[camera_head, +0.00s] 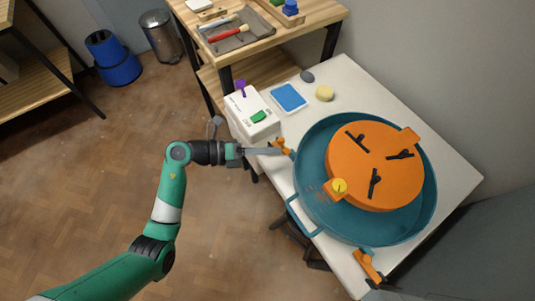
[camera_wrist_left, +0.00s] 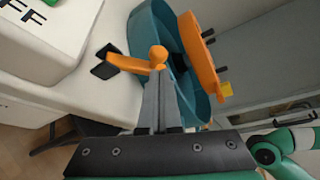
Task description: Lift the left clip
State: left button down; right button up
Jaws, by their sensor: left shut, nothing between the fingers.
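The left clip (camera_head: 281,146) is orange and sits at the left rim of a teal basin (camera_head: 309,214) in the head view. In the left wrist view, the clip (camera_wrist_left: 128,64) shows as an orange lever with a rounded knob and a black end. My left gripper (camera_head: 270,151) comes in from the left, its tips at the clip. In the left wrist view, the gripper's fingers (camera_wrist_left: 161,80) are together just below the knob, with nothing held between them. Whether the tips touch the knob, I cannot tell. My right gripper is not in view.
A second orange clip (camera_head: 369,267) is at the basin's lower rim. A white box (camera_head: 251,114), blue tray (camera_head: 289,97) and yellow sponge (camera_head: 325,93) stand nearby on the white table.

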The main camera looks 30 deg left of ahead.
pick_arm(q)
jog(key=shift+r, duration=0.1)
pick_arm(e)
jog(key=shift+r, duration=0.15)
pick_arm(q)
jog(key=shift+w+a+n+p, duration=0.1)
jog(key=shift+a+n+p, duration=0.1)
jog(key=shift+n+p, duration=0.15)
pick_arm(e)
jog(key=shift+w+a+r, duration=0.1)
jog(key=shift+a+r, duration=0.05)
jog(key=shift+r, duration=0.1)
